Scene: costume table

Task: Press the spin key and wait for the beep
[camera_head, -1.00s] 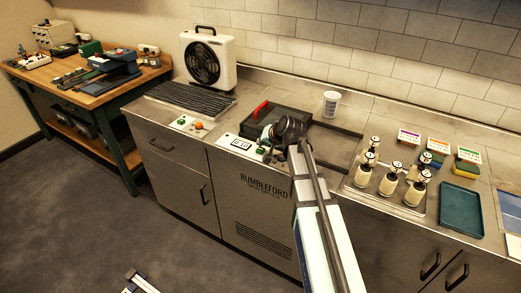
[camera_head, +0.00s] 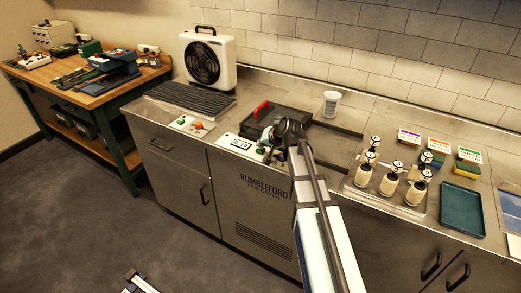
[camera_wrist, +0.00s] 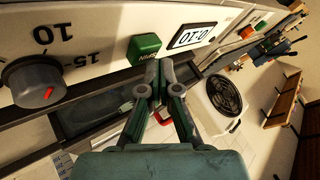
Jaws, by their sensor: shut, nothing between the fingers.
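The green spin key (camera_wrist: 146,47) sits on the pale control panel (camera_wrist: 95,30) in the wrist view, with upside-down lettering beside it. A lit display (camera_wrist: 193,35), apparently reading 0:10, is right of the key, and a grey dial (camera_wrist: 33,85) with a red pointer is left. My gripper (camera_wrist: 160,68) is shut and empty, its tips just by the key's lower right edge; I cannot tell whether they touch it. In the head view my gripper (camera_head: 266,148) is over the panel's right part, by the display (camera_head: 241,144), and hides much of the key and dial.
A white cup (camera_head: 331,103) stands to the right, then several bottles (camera_head: 389,184) and a blue tray (camera_head: 462,208). A fan (camera_head: 207,62) and a second small panel (camera_head: 190,124) are left.

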